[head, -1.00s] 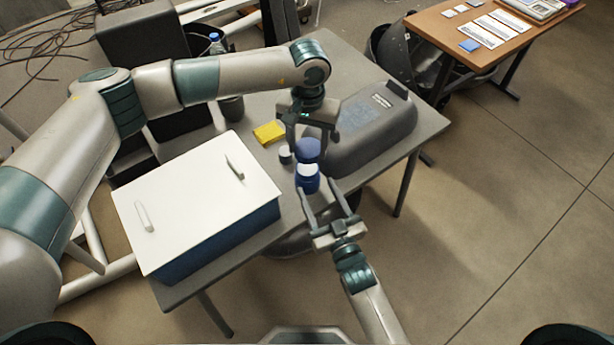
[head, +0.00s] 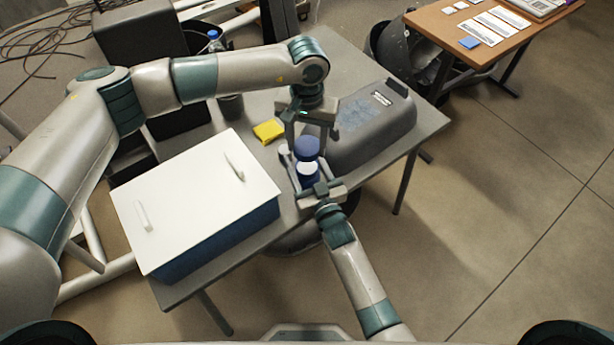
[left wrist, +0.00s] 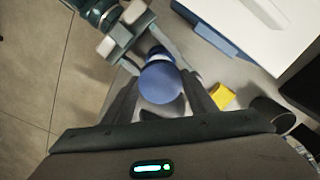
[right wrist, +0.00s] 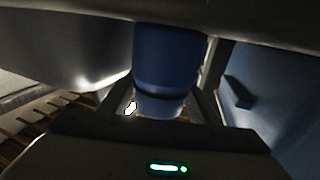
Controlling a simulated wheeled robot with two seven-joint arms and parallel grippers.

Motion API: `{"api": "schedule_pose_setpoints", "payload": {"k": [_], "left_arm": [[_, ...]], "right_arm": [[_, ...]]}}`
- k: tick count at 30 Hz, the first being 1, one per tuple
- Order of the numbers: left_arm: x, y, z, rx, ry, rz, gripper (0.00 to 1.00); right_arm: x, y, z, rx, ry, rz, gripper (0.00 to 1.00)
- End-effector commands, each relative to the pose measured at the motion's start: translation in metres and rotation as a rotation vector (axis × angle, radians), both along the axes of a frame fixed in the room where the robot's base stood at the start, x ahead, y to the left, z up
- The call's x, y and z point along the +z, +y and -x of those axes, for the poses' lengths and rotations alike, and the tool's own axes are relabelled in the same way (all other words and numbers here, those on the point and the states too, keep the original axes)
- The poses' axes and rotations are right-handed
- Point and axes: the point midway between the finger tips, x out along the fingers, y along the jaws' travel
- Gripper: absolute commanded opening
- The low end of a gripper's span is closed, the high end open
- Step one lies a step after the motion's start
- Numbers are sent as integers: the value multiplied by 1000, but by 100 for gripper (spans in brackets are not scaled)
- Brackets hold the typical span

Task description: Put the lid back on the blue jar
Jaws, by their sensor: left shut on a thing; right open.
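The blue lid (head: 307,146) is between the fingers of my left gripper (head: 307,142), which is shut on it; it shows from above in the left wrist view (left wrist: 160,82). I cannot tell whether lid and jar touch. My right gripper (head: 304,168) is open at the jar, coming from the table's front edge, with its fingers on either side of it. The right wrist view shows the jar (right wrist: 168,60) between those fingers.
A blue box with a white top (head: 190,195) stands left of the jar. A dark grey case (head: 372,125) lies close on the right. A yellow block (head: 268,131) and a dark cup (head: 231,107) are behind. The table edge (head: 395,158) is near.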

Motion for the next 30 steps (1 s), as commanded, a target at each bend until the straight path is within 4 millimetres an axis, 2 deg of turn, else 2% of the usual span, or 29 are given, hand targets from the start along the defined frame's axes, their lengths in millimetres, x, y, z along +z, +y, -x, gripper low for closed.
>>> {"api": "schedule_pose_setpoints", "payload": {"k": [6,16,17,23,30], "left_arm": [[0,0,0,0,0,0,31],[0,0,0,0,0,0,31],[0,0,0,0,0,0,31],[0,0,0,0,0,0,31],[-12,0,1,0,2,-1,31]], "right_arm": [[1,6,-15,0,-1,0,56],[0,6,-17,0,0,0,56],[0,6,-17,0,0,0,54],[0,6,-17,0,0,0,6],[0,6,-17,0,0,1,6]]}}
